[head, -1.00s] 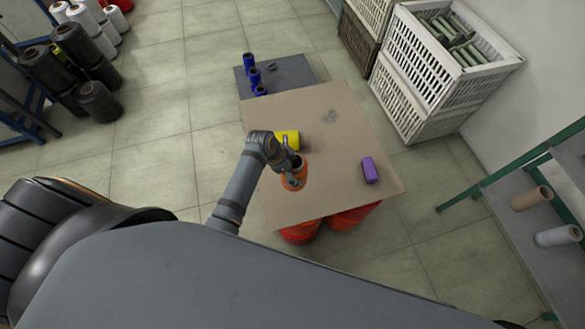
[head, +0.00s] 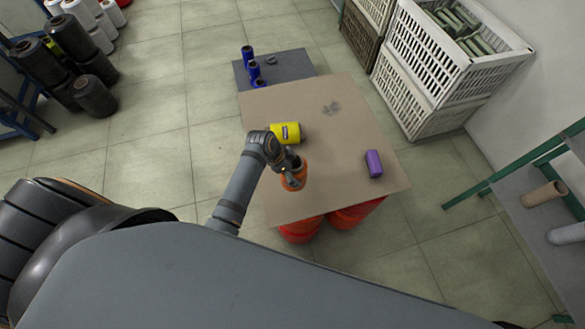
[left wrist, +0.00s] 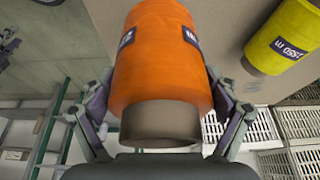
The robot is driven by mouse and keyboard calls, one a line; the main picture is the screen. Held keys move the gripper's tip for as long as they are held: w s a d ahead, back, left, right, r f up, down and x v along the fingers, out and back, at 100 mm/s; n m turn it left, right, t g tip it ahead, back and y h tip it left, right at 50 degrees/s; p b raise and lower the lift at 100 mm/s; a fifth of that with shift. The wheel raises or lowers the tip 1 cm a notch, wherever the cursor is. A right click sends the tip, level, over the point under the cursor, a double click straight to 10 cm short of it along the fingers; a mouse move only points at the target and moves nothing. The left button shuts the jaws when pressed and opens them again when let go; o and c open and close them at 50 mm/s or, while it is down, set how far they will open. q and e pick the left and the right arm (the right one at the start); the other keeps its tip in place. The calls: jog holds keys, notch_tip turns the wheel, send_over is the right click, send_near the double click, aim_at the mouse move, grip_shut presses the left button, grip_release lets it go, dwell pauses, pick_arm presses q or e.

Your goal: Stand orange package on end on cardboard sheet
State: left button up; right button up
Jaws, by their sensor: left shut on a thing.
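My left gripper (head: 289,163) is shut on the orange package (head: 294,180), above the near left part of the cardboard sheet (head: 339,172). In the left wrist view the orange package (left wrist: 160,60) sits between the two fingers (left wrist: 165,112), with its grey-brown tube end facing the camera. The package looks roughly upright in the head view. I cannot tell whether its lower end touches the sheet. The yellow package (head: 285,133) lies on its side just beyond the gripper; it also shows in the left wrist view (left wrist: 283,36). My right gripper is not in view.
A purple package (head: 374,163) is at the sheet's right side. White crates (head: 415,95) are to the right. The sheet's middle is clear.

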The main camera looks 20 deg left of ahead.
pick_arm(q)
jog(key=shift+f, duration=0.15)
dwell(0.4)
notch_tip(320, 180, down, 5)
jog(key=shift+r+b, duration=0.2)
jog(key=shift+b, duration=1.05)
jog(key=o, duration=1.2)
jog(key=v, duration=1.2)
